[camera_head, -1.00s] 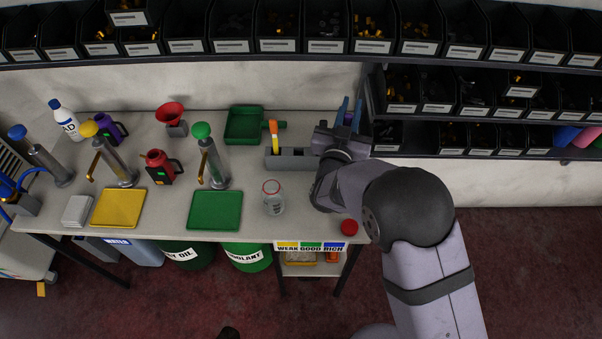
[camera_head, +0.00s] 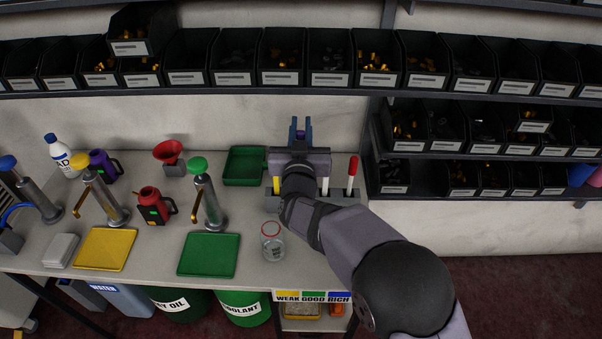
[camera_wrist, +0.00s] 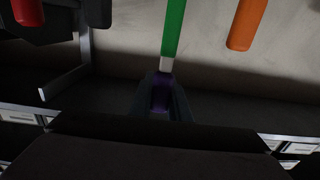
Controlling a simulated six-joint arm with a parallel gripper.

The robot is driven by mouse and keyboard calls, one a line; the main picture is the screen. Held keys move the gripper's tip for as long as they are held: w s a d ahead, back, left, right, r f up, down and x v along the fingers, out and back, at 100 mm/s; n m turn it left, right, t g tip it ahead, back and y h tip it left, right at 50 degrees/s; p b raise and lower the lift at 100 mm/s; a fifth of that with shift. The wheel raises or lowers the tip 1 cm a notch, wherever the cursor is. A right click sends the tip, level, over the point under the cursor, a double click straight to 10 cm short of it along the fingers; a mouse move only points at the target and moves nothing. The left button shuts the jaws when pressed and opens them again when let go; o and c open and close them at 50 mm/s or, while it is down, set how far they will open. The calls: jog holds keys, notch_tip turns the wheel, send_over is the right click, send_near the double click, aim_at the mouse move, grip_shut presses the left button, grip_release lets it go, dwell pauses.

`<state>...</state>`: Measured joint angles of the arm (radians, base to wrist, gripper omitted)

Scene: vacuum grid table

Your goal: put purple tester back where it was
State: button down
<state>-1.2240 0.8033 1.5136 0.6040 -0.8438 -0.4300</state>
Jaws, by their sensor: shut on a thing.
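My gripper (camera_head: 300,128) is shut on the purple tester (camera_wrist: 160,92). A tester with a red handle (camera_head: 352,166) and white shaft stands at the rack's right. A yellow shaft (camera_head: 278,182) and a white shaft (camera_head: 325,186) stand beside my wrist. The wrist view shows a green handle (camera_wrist: 174,30) and an orange handle (camera_wrist: 245,22).
A green tray (camera_head: 244,166) lies left of the rack, and a glass beaker (camera_head: 272,240) stands in front. A green mat (camera_head: 208,254), a pump and a red jug (camera_head: 153,206) are further left. Shelf bins (camera_head: 462,185) stand close on the right.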

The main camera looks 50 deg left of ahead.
notch_tip(320, 180, down, 8)
jog(key=p, duration=0.1)
dwell(0.5)
jog(key=shift+f, duration=0.15)
jog(key=c, duration=1.7)
grip_release()
jog(key=shift+o, duration=0.2)
jog(key=b+v, duration=0.2)
jog(key=v, duration=1)
jog(key=shift+r, duration=0.2)
